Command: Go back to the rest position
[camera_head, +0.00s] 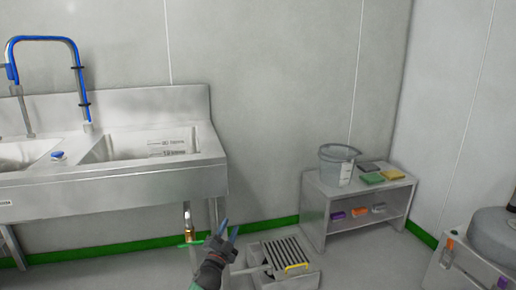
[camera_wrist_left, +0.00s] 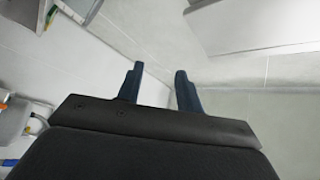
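My left gripper (camera_head: 229,232) is low in the middle of the head view, in front of the wall below the sink's right end. In the left wrist view its two dark blue fingers (camera_wrist_left: 160,88) stand apart with nothing between them. The gripper is open and empty. My right gripper shows in neither view.
A steel sink (camera_head: 150,170) with a blue hose tap (camera_head: 78,68) stands at the left. A floor box with a slatted top and yellow handle (camera_head: 296,266) is right of my gripper. A low shelf (camera_head: 318,204) carries a grey bucket (camera_head: 338,166) and coloured pads. A grey drum (camera_head: 494,236) is at far right.

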